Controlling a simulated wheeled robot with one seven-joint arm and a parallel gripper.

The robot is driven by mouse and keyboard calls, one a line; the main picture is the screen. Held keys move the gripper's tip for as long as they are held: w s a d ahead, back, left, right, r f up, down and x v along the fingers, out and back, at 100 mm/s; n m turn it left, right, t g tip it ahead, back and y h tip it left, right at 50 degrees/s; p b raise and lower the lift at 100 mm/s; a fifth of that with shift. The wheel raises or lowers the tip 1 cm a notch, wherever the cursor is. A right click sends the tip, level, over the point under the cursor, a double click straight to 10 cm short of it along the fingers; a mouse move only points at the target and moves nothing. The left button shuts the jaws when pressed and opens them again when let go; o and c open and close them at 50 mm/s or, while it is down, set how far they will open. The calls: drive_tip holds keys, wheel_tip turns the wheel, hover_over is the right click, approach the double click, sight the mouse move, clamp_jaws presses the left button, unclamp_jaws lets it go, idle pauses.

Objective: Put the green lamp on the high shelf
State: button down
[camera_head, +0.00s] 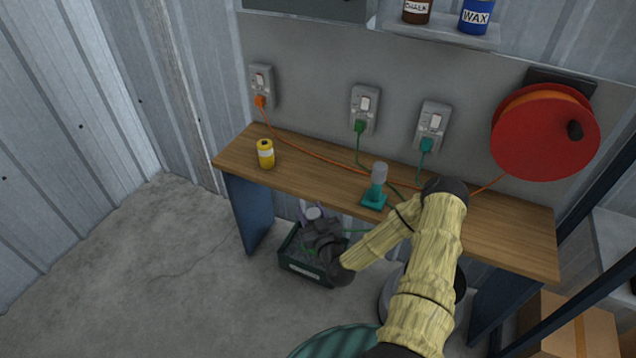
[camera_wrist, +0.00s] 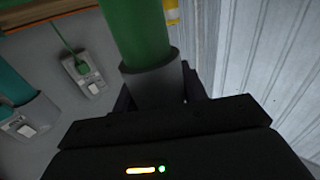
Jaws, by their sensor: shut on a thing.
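The green lamp (camera_wrist: 138,30) is a green tube with a grey end (camera_wrist: 152,82), seen close up in the wrist view. My gripper (camera_wrist: 157,92) is shut around its grey end. In the head view my gripper (camera_head: 313,213) is in front of the bench, over the green crate, with a pale end between its fingers. The lamp's green part is mostly hidden there by my gripper. The high shelf (camera_head: 452,36) is on the wall at the top, bearing a brown can (camera_head: 417,10) and a blue WAX can (camera_head: 477,15).
A teal lamp (camera_head: 376,188) and a yellow can (camera_head: 265,154) stand on the wooden bench (camera_head: 325,162). Green and orange cords run from wall sockets. A red cable reel (camera_head: 543,135) hangs at right. A green crate (camera_head: 300,268) sits on the floor.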

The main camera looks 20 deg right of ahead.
drive_tip(key=s+a+f+p, duration=0.2)
drive_tip(key=s+a+f, duration=0.2)
drive_tip(key=s+a, duration=0.2)
drive_tip(key=shift+s+m+h, duration=0.3)
drive_tip(key=shift+s+m, duration=0.1)
drive_tip(key=shift+s, duration=0.5)
